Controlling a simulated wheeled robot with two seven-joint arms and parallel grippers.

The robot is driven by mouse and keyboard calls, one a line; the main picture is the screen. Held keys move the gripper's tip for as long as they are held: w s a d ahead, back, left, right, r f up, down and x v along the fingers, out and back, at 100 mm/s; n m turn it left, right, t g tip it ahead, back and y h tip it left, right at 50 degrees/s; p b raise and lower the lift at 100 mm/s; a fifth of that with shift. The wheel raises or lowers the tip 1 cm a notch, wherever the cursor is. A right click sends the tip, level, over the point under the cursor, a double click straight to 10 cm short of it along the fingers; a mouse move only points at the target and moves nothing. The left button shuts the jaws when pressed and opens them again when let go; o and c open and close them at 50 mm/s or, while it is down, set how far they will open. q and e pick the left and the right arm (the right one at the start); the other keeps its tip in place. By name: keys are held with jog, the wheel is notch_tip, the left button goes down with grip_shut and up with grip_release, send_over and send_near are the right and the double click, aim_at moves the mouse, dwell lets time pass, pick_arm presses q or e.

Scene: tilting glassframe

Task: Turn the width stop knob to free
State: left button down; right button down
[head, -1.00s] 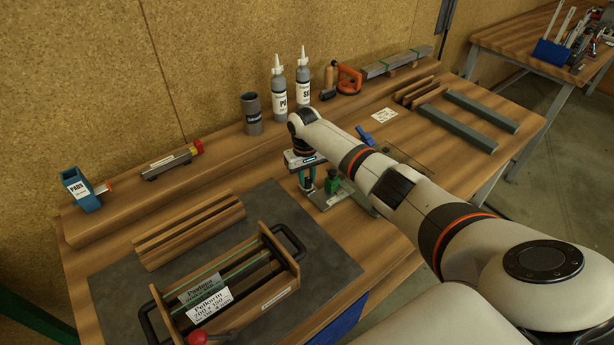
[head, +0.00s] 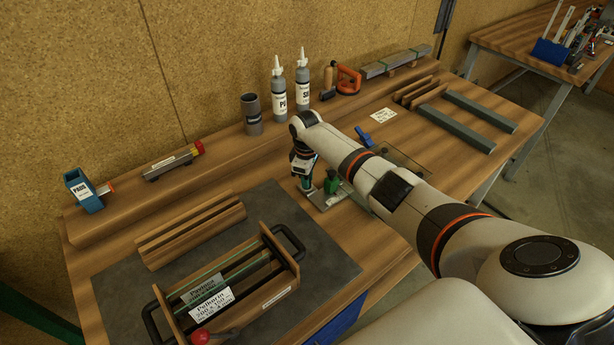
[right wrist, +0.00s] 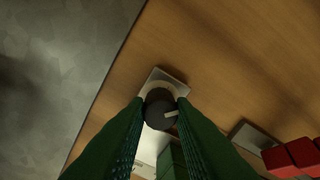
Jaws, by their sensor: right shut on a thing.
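The width stop knob (right wrist: 158,114) is dark and round, with a pale pointer line toward the right in the right wrist view. It sits on a light metal plate (right wrist: 165,76) with a pale ring around it. My right gripper (right wrist: 160,108) is shut on the knob, one green finger on each side. In the head view my right gripper (head: 305,184) is over the left end of the metal fixture (head: 326,198), and the knob is hidden there. The label marks around the knob cannot be read. My left gripper is not in view.
A green part (head: 332,182) stands on the fixture close to my right gripper. A blue clamp-like piece (head: 364,137) is behind my right arm. A wooden crate (head: 240,300) with glass stands on the grey mat (head: 120,270). Bottles (head: 280,98) stand on the back ledge.

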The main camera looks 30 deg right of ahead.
jog(key=n, duration=0.4)
jog(key=shift+n, duration=0.3)
jog(key=shift+w+n+b, duration=0.1)
jog(key=shift+n+b, duration=0.25)
jog(key=shift+n, duration=1.65)
jog(key=c, duration=1.2)
grip_release()
jog(key=shift+c, duration=0.2)
notch_tip(320, 180, up, 12)
jog(key=b, duration=0.2)
jog(key=shift+s, duration=0.25)
